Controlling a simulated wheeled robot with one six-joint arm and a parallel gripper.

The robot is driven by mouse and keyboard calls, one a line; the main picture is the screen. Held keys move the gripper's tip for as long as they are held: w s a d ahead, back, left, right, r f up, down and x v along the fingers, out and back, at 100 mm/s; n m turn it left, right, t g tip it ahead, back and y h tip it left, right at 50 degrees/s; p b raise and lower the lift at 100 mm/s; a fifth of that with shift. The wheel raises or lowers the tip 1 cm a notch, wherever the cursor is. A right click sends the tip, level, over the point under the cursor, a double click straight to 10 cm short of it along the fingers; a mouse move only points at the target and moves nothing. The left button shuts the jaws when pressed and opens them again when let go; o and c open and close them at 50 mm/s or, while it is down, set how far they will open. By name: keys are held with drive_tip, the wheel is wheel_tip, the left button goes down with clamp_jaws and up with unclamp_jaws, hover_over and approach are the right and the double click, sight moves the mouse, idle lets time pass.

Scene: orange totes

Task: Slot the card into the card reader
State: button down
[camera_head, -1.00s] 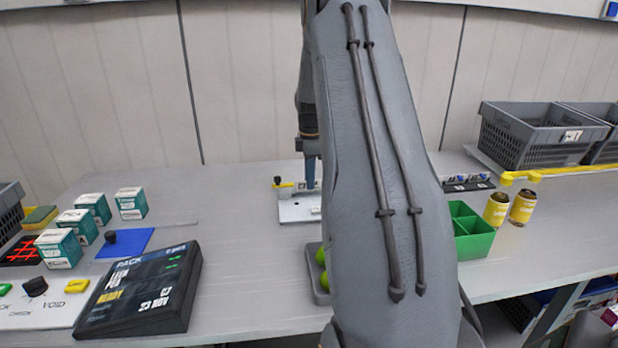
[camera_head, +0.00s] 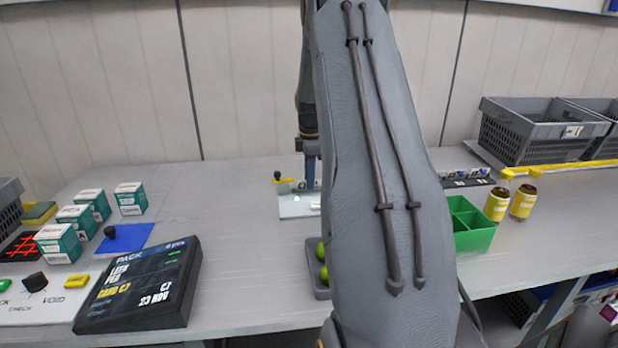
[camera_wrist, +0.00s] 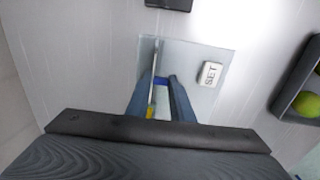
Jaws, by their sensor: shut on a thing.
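My gripper (camera_head: 311,183) points down over a pale plate (camera_head: 293,208) at the middle back of the table. In the wrist view, its two blue-grey fingers (camera_wrist: 161,85) are close together, with a small blue and yellow thing, seemingly the card (camera_wrist: 161,80), between them. The card is mostly hidden by the fingers. The plate (camera_wrist: 205,50) bears a white key marked SET (camera_wrist: 211,73) to the right of the fingers. A thin upright edge (camera_wrist: 155,57), perhaps the reader's slot, stands just beyond the fingertips. I cannot tell how deep the card sits in it.
A black display (camera_head: 140,285) and small teal-white boxes (camera_head: 130,198) stand at left. A black knob (camera_head: 277,176) is left of my gripper. A tray of green balls (camera_head: 320,262), a green bin (camera_head: 474,235), yellow cans (camera_head: 522,202) and grey crates (camera_head: 540,130) lie nearer or right.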

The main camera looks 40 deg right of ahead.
drive_tip(key=c, duration=1.5)
unclamp_jaws()
drive_tip(key=shift+r, duration=0.1)
drive_tip(key=r, duration=0.2)
drive_tip(key=r+b, duration=0.1)
drive_tip(key=r, duration=0.4)
drive_tip(key=shift+s+a+r+b, duration=0.2)
drive_tip(key=shift+s+r+b, duration=0.05)
drive_tip(key=shift+r+b, duration=0.05)
